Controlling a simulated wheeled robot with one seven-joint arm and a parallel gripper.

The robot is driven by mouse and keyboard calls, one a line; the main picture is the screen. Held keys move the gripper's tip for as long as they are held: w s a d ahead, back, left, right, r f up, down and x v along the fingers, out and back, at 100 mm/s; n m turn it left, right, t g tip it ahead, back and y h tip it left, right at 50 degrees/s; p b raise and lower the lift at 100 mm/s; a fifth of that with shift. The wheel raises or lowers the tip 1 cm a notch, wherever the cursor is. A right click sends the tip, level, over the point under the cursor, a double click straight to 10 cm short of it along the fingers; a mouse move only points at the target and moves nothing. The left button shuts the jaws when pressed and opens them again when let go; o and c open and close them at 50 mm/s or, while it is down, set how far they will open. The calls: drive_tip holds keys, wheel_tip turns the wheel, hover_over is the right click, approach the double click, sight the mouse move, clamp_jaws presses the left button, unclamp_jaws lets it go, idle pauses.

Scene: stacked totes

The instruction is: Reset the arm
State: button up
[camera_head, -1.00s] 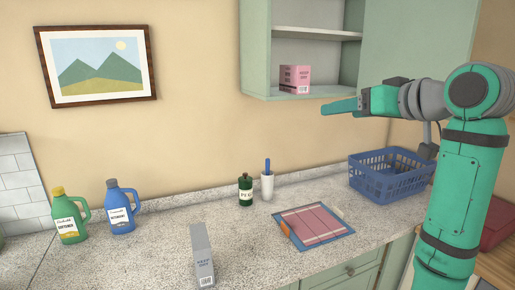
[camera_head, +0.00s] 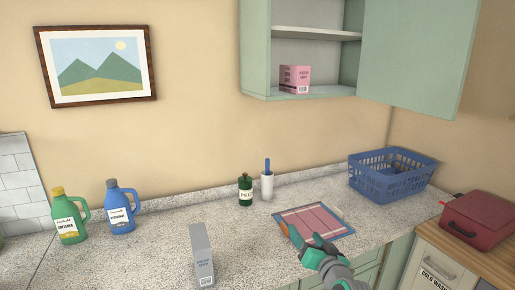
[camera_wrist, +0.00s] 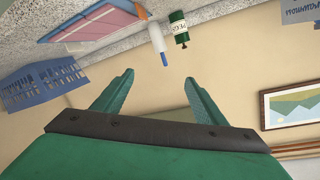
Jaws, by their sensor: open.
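My gripper (camera_head: 304,240) is low at the bottom right of centre in the head view, in front of the counter's front edge. In that view its fingers overlap the near edge of a red-and-blue board (camera_head: 318,222). In the wrist view the two green fingers of my gripper (camera_wrist: 157,88) stand apart with nothing between them. That view looks upside down towards the wall and counter. The lower part of my arm runs out of the head view at the bottom.
A pink box (camera_head: 294,79) sits in the open cabinet (camera_head: 256,50). A red case (camera_head: 478,220) stands at right.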

drive_tip(key=s+a+f+m+h, duration=0.1)
drive_tip(key=s+a+f, duration=0.3)
drive_tip(key=s+f, duration=0.55)
drive_tip(key=s+a+f+m+h, duration=0.15)
drive_tip(key=s+a+f, duration=0.35)
drive_tip(key=f, duration=0.7)
drive_tip(key=s+a+f+h, duration=0.1)
drive_tip(key=s+f, duration=0.1)
drive_tip(key=s, duration=0.4)
drive_tip(key=s+a+f+n, duration=0.1)
drive_tip(key=s+f, duration=0.2)
drive_tip(key=s, duration=0.2)
drive_tip(key=s+a+f+h, duration=0.1)
drive_tip(key=s+f, duration=0.1)
drive_tip(key=s, duration=0.4)
drive_tip(key=s+a+r+n, duration=0.1)
drive_tip(key=s+r+n, duration=0.1)
drive_tip(key=s, duration=0.9)
drive_tip(key=s+a+r+n+y, duration=0.1)
drive_tip(key=s+r, duration=0.3)
drive_tip(key=s, duration=0.8)
drive_tip(key=shift+a+r+n, duration=0.4)
drive_tip(key=shift+a+n, duration=0.2)
drive_tip(key=shift+n, duration=0.15)
